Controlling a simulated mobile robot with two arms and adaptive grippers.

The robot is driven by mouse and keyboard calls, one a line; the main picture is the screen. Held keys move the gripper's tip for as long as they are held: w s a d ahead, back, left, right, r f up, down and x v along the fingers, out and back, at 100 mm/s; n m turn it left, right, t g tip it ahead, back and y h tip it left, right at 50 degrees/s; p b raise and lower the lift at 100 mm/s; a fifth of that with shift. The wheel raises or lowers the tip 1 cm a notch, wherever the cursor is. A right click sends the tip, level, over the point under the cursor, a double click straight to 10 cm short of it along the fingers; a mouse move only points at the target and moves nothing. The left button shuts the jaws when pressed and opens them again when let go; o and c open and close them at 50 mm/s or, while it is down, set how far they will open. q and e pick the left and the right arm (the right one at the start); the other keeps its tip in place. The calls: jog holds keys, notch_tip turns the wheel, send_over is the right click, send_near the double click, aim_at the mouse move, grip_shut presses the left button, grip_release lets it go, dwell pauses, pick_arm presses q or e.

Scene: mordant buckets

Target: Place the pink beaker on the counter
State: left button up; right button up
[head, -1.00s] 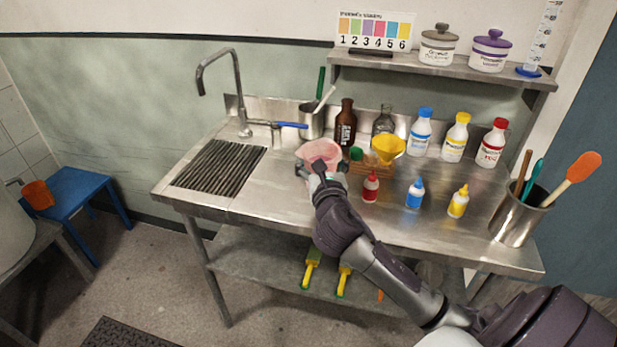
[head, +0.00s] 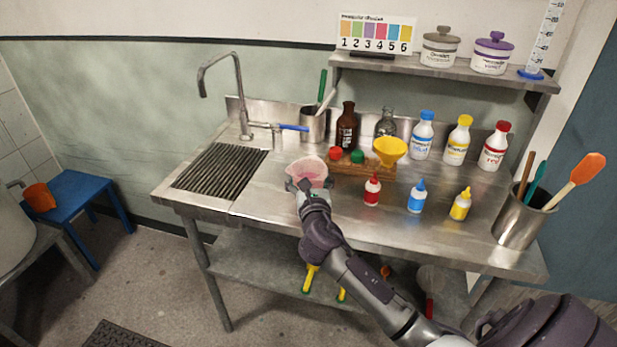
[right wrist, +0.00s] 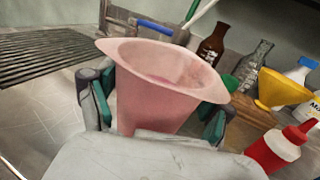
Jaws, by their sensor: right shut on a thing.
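The pink beaker (head: 308,171) is over the steel counter (head: 263,196), just right of the drain grate. In the right wrist view the beaker (right wrist: 160,85) stands roughly upright, slightly tilted, between the green-padded fingers. My right gripper (head: 309,186) is shut on it; the gripper also shows in the right wrist view (right wrist: 158,112). The beaker's base is hidden behind the gripper, so I cannot tell whether it touches the counter. My left gripper is not in view.
A wooden rack (head: 362,169) with red and green caps and a yellow funnel (head: 390,151) is close right of the beaker. Small dropper bottles, such as the red one (head: 372,190), stand farther right. The drain grate (head: 221,167) is left. Bare counter lies in front.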

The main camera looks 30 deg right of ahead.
jog(key=o, duration=1.2)
jog(key=shift+f, duration=0.1)
jog(key=shift+s, duration=0.1)
jog(key=v, duration=1.2)
jog(key=shift+b, duration=0.4)
